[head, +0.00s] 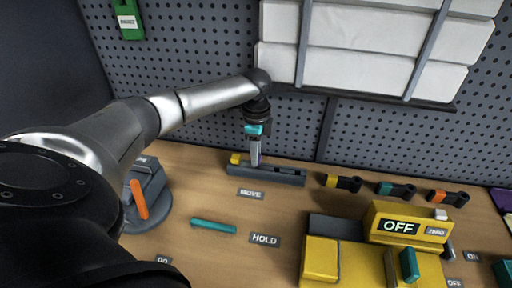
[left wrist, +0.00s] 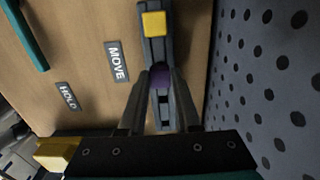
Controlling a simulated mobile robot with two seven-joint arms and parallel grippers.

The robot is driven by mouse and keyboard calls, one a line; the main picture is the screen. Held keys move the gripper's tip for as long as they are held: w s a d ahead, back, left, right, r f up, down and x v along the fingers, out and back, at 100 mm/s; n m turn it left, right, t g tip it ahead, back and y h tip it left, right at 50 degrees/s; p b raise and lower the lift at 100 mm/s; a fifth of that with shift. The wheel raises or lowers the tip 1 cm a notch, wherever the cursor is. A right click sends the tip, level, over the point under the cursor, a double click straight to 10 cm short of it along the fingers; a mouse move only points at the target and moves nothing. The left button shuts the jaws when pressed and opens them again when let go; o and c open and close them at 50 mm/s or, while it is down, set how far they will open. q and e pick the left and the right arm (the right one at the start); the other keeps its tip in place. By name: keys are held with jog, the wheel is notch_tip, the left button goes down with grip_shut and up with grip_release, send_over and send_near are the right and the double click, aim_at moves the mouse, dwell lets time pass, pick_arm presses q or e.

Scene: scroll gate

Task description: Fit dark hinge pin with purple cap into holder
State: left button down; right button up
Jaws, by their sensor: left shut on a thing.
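The grey holder (head: 285,177) is a long narrow bar on the table by the pegboard, with a yellow block (head: 236,159) on its left end. My left gripper (head: 255,161) points down over the left half of this bar. In the left wrist view the gripper (left wrist: 161,73) is shut on the hinge pin, whose purple cap (left wrist: 160,77) shows between the fingertips, over the holder (left wrist: 153,51). The pin's dark shaft is hidden below the cap, so I cannot tell how far it sits in the bar. My right gripper is out of view.
A teal bar (head: 213,226) lies in front, near the MOVE (head: 251,194) and HOLD (head: 264,240) labels. Several coloured hinge pieces lie right of the holder. A yellow OFF box (head: 410,215) stands front right. The pegboard (head: 200,60) rises closely behind.

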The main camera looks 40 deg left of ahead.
pick_arm(q)
jog(key=c, duration=0.5)
grip_release()
notch_tip(320, 180, up, 15)
jog(key=shift+r+p, duration=0.1)
jog(key=shift+p, duration=0.75)
